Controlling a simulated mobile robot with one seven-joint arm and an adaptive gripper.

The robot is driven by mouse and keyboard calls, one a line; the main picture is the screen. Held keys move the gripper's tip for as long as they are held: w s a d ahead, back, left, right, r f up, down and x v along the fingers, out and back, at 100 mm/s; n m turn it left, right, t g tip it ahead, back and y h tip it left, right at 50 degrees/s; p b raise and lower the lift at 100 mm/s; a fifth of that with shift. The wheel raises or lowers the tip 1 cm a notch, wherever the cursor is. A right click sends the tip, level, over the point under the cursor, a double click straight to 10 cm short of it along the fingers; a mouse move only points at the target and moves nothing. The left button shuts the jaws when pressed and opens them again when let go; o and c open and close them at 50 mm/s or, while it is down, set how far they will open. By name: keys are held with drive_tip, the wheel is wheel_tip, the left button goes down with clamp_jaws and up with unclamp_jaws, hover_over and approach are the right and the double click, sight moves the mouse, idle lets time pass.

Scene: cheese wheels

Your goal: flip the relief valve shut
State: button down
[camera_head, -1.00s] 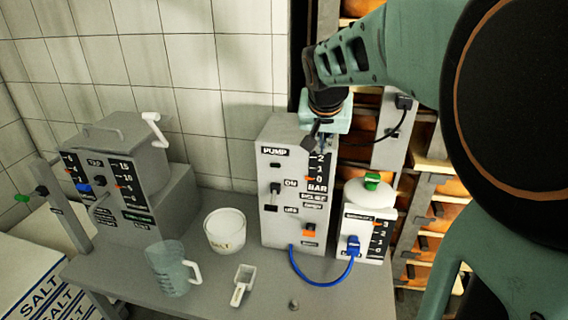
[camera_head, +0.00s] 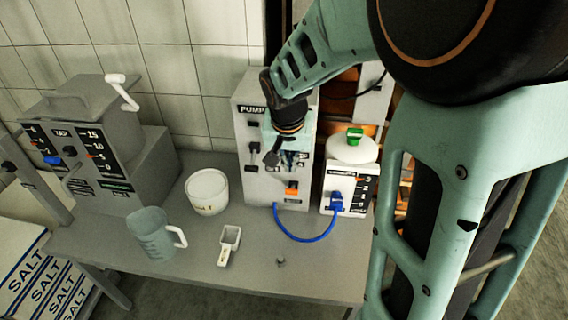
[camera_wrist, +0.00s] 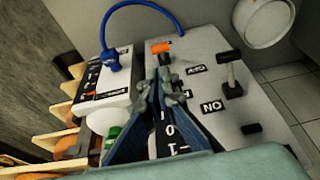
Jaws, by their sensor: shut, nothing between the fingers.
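The pump box (camera_head: 247,180) stands at the back of the table, its panel facing me. An orange lever (camera_head: 292,187) sits low on the panel, and it also shows in the wrist view (camera_wrist: 161,47). It looks like the relief valve, though its label is too small to read surely. My gripper (camera_head: 284,160) is in front of the panel, above the orange lever, and hides the middle of it. In the wrist view my fingertips (camera_wrist: 170,84) are shut and empty, just short of the lever; contact cannot be told. A black switch (camera_wrist: 231,85) is beside them.
A white-lidded canister (camera_head: 351,150) with a green knob stands right of the pump, joined by a blue hose (camera_head: 300,239). A white tub (camera_head: 207,192), a jug (camera_head: 152,235) and a scoop (camera_head: 229,245) stand on the table. The front table middle is mostly clear.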

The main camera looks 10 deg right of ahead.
sight(292, 190)
drive_tip(key=x, duration=1.3)
drive_tip(key=shift+w+f, duration=0.2)
drive_tip(key=shift+f, duration=0.15)
